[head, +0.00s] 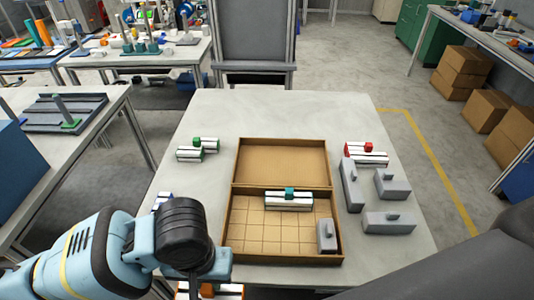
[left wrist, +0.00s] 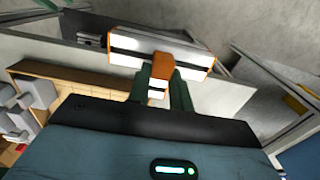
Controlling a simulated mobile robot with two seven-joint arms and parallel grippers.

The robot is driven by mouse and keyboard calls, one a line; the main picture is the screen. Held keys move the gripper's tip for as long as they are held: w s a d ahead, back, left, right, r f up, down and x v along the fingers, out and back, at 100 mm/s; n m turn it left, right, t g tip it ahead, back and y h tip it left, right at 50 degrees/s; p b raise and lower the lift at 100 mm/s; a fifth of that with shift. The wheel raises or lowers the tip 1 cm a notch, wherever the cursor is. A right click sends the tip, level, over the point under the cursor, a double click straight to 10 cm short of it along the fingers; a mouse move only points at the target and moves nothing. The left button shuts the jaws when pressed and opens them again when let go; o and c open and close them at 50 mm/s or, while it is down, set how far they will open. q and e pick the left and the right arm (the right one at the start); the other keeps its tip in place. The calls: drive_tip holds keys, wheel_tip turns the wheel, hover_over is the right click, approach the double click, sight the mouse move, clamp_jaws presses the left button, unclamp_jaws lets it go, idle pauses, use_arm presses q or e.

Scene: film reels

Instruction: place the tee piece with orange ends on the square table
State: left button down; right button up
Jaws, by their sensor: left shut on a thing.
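The tee piece with orange ends (left wrist: 125,45) is white with dark stripes and an orange middle stub. My left gripper (left wrist: 160,86) is shut on that orange stub, seen in the left wrist view. In the head view the tee piece (head: 229,290) shows at the bottom edge, below my left wrist and by the near edge of the pale table (head: 345,107). The wrist hides most of the left fingers there. I cannot tell how high the piece is above the surface. My right gripper is not in view.
An open brown box (head: 233,165) on the pale table holds a teal-stubbed tee piece (head: 289,202) and a grey block (head: 326,236). Green-ended pieces (head: 190,154) lie left, red-ended pieces (head: 366,158) and grey blocks (head: 389,222) right. A side table (head: 85,150) stands left.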

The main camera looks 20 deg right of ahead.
use_arm(q)
drive_tip(key=shift+s+d+f, duration=0.1)
drive_tip(key=shift+s+d, duration=0.05)
drive_tip(key=shift+d, duration=0.15)
